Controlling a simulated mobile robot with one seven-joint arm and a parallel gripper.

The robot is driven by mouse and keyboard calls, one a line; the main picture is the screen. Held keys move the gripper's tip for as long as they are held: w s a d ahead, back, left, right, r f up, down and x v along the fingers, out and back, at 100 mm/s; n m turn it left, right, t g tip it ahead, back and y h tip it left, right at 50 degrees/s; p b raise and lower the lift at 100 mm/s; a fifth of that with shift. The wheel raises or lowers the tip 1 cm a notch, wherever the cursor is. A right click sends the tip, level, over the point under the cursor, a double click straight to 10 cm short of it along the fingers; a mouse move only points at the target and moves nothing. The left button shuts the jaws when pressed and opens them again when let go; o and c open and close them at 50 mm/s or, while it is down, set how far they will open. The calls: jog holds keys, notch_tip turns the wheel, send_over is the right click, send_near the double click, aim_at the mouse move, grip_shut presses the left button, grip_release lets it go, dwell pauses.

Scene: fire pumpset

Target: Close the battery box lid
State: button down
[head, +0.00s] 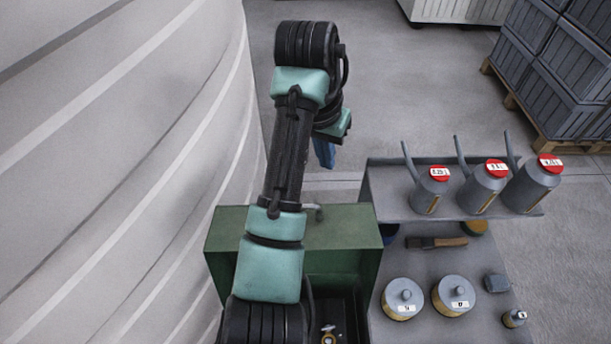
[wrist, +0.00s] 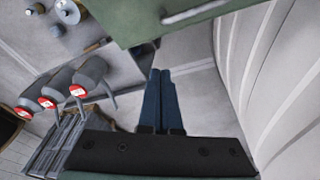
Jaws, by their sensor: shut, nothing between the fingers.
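The green battery box (head: 368,290) stands at the bottom centre of the head view, partly hidden by my arm. Its dark inside shows, with a small brass-coloured item in it, so it is open. The green lid (head: 345,232) stands raised on the box's far side, with a pale handle near its far edge. In the wrist view the lid (wrist: 135,22) and its handle fill the top. My gripper (head: 326,164) is beyond the lid, apart from it in the head view. Its blue fingers (wrist: 161,72) are together and empty, pointing toward the lid in the wrist view.
A grey shelf (head: 385,200) right of the box holds several grey oil cans (head: 484,188); lidded pots (head: 403,298) and a brush sit below. A large ribbed pale wall (head: 120,150) is close on the left. Floor beyond the box is clear; stacked crates (head: 560,75) stand far right.

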send_over(325, 208)
jog(key=w, duration=0.2)
jog(key=s+a+x, duration=0.1)
jog(key=x, duration=0.7)
jog(key=s+p, duration=0.2)
jog(key=s+a+f+p, duration=0.1)
jog(key=shift+s, duration=0.15)
jog(key=shift+f, duration=0.1)
